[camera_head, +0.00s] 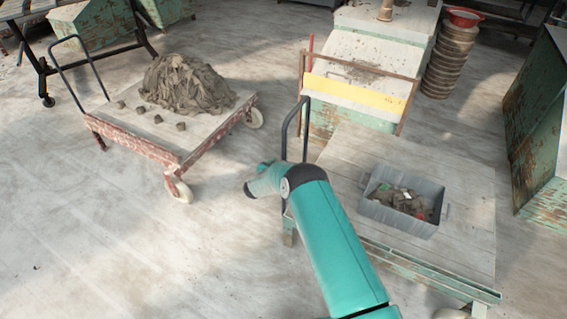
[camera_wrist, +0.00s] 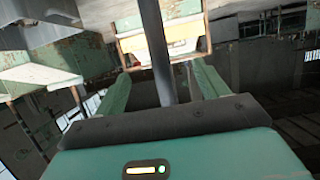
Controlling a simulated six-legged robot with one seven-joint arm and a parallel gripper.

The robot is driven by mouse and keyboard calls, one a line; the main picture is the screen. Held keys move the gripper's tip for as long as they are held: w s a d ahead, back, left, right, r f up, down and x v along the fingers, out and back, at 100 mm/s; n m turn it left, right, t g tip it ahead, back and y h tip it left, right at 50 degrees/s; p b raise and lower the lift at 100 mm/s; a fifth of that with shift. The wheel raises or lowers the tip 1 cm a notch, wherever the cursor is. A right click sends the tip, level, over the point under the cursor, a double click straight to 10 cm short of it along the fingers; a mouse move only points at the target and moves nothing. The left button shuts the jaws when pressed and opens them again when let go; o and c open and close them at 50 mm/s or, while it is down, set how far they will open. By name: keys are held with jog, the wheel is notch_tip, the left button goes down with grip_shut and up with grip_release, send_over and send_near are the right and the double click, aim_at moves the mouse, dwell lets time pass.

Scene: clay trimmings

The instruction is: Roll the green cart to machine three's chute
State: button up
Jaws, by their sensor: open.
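The green cart (camera_head: 462,205) stands at the right in the head view, with a pale flat deck and worn green edge rails. Its dark bent-tube handle (camera_head: 305,118) rises at the deck's left side, close behind my teal arm. In the wrist view my gripper (camera_wrist: 160,82) is open, with a green finger on each side. A dark upright bar (camera_wrist: 156,45), apparently the cart's handle, stands between the fingers; contact cannot be told. My gripper's fingers are not seen in the head view. A machine (camera_head: 362,92) with a sloping front and yellow panel stands behind the cart; no number is readable.
A grey bin (camera_head: 400,226) of scraps sits on the green cart. A red-edged cart (camera_head: 140,147) with a clay heap (camera_head: 185,86) stands left. Stacked round pans (camera_head: 452,60) and a green cabinet (camera_head: 538,125) stand right. The floor at lower left is clear.

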jog(key=shift+s+a, duration=0.5)
jog(key=shift+s, duration=0.35)
jog(key=shift+s+a, duration=0.5)
jog(key=shift+s, duration=0.35)
jog(key=shift+s+a, duration=0.5)
jog(key=shift+s, duration=0.35)
